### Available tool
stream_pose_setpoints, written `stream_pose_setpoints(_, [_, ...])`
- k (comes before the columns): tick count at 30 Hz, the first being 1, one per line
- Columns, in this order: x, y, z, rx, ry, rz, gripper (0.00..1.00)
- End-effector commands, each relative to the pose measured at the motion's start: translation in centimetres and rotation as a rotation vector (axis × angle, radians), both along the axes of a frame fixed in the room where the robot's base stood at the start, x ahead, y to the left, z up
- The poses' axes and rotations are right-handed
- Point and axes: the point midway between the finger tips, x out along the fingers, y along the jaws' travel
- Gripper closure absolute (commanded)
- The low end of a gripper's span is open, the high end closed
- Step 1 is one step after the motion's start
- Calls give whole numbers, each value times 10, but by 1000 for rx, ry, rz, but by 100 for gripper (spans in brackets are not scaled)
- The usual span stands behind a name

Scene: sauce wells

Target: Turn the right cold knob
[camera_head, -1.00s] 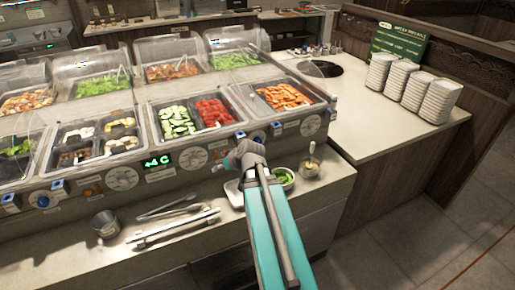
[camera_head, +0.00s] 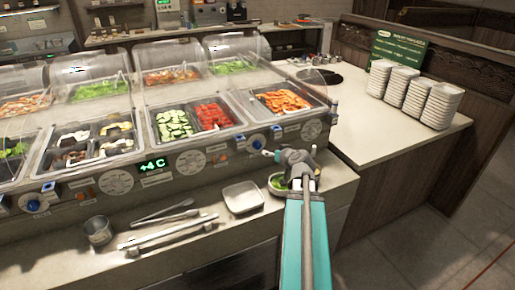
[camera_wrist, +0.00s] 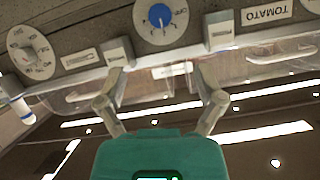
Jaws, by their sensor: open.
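The right cold knob (camera_head: 257,142) is a blue knob on a round white dial on the buffet's front panel. It also shows in the wrist view at the top middle (camera_wrist: 159,15), upright to the panel and not held. My gripper (camera_head: 271,152) is just right of and below the knob in the head view. In the wrist view my gripper (camera_wrist: 167,42) is open, its two fingers spread to either side below the blue knob with nothing between them. Whether a finger touches the panel I cannot tell.
A grey dial (camera_wrist: 33,52) and label plates sit beside the knob. Another blue knob (camera_head: 33,205) is far left. On the counter are a white tray (camera_head: 243,197), a bowl of greens (camera_head: 277,184), tongs and a metal cup (camera_head: 98,231). Stacked plates (camera_head: 437,105) stand right.

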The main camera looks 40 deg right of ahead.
Motion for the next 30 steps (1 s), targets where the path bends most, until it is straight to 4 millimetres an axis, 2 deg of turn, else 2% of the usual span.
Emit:
stream_pose_setpoints(8, [2, 0, -1, 1, 1, 1, 13])
stream_pose_setpoints(14, [10, -2, -5, 1, 1, 1, 13])
stream_pose_setpoints(26, [50, -10, -22, 0, 2, 3, 13])
stream_pose_setpoints(30, [70, -14, -31, 1, 1, 4, 13])
